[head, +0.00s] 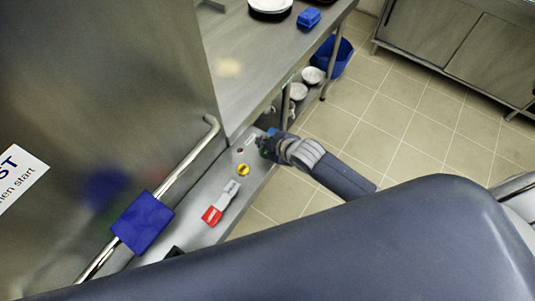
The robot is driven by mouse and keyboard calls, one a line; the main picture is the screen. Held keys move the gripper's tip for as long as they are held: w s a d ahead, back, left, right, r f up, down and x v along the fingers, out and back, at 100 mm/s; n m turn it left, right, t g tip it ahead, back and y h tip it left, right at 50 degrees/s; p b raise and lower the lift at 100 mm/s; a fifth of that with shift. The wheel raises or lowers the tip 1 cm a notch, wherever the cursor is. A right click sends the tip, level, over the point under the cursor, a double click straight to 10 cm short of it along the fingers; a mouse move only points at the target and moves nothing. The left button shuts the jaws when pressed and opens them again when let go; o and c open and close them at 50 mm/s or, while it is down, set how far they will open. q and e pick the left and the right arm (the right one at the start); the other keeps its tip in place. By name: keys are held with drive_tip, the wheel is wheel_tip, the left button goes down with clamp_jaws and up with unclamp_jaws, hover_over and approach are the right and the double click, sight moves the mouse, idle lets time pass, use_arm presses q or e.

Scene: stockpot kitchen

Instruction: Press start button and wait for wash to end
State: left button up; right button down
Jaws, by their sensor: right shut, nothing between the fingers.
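The steel control panel (208,205) of the washer runs along the lower front of the machine. It carries a yellow round button (243,170), a red-and-white label or switch (221,203) and a small dark reddish spot (239,150). My right gripper (264,145) is shut and empty at the panel's far end, with its fingertips at or very near the panel face. A small green patch shows by the fingertips; whether it is the start button, and whether it is touched, I cannot tell. My left gripper is not in view.
The steel washer hood (120,60) fills the left, with a bar handle (181,179) bearing a blue grip (143,222). A steel counter (262,55) holds a blue block (309,18). Below are white bowls (313,75) and a blue bin (337,58). Tiled floor (430,120) at right is clear.

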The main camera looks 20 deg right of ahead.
drive_tip(key=shift+f, duration=0.75)
drive_tip(key=shift+f, duration=0.15)
idle(0.8)
drive_tip(key=shift+f+b, duration=0.25)
drive_tip(key=shift+b, duration=0.05)
drive_tip(key=shift+f, duration=0.55)
idle(0.5)
drive_tip(key=shift+r, duration=0.1)
drive_tip(key=shift+r+p, duration=0.8)
drive_tip(key=shift+r, duration=0.05)
wheel_tip(320, 180, up, 5)
drive_tip(key=p, duration=0.5)
